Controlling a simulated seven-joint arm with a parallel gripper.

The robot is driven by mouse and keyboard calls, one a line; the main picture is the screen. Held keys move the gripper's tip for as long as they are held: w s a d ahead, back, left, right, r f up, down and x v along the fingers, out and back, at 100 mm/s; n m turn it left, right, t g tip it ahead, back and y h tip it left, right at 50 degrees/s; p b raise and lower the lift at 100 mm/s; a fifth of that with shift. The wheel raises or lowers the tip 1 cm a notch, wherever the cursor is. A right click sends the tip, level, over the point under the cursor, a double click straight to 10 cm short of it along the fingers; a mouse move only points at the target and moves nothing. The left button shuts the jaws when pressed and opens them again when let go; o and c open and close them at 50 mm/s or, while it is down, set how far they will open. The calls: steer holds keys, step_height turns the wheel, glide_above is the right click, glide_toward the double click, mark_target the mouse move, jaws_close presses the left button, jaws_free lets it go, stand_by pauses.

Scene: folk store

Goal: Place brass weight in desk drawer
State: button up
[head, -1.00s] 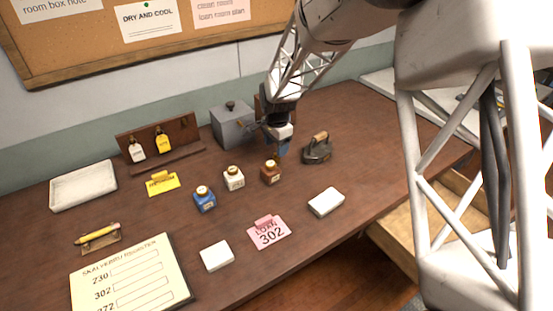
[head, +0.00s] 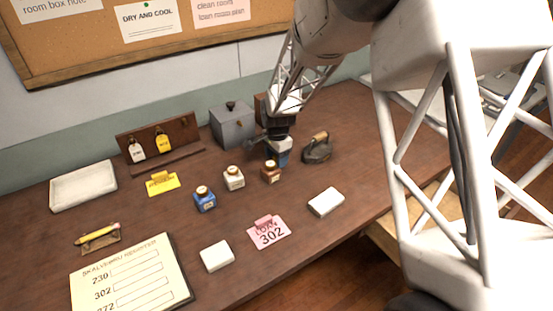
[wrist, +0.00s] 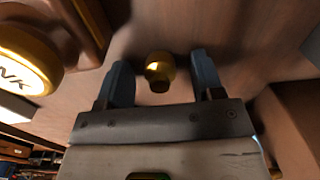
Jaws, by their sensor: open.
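The brass weight (wrist: 160,68) is a small, round, shiny brass piece on the brown wooden desk. In the wrist view it sits between the two blue fingers of my gripper (wrist: 163,75), with a gap on each side. My gripper is open and low over the desk. In the head view my gripper (head: 278,158) is between the red-brown ink bottle and the dark iron, and the weight is hidden there. A pale wooden desk drawer (head: 400,238) stands pulled out under the desk's right front edge, partly hidden by my arm.
A red-brown ink bottle (head: 270,172) stands close to my gripper; its cap (wrist: 25,65) shows in the wrist view. A dark iron (head: 317,149) is just right, a grey box (head: 232,127) behind left. A white block (head: 326,202) lies nearer the front edge.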

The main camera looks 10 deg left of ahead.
stand_by(0.4)
steer(key=c, duration=1.1)
steer(key=shift+r, duration=0.1)
steer(key=shift+r, duration=4.95)
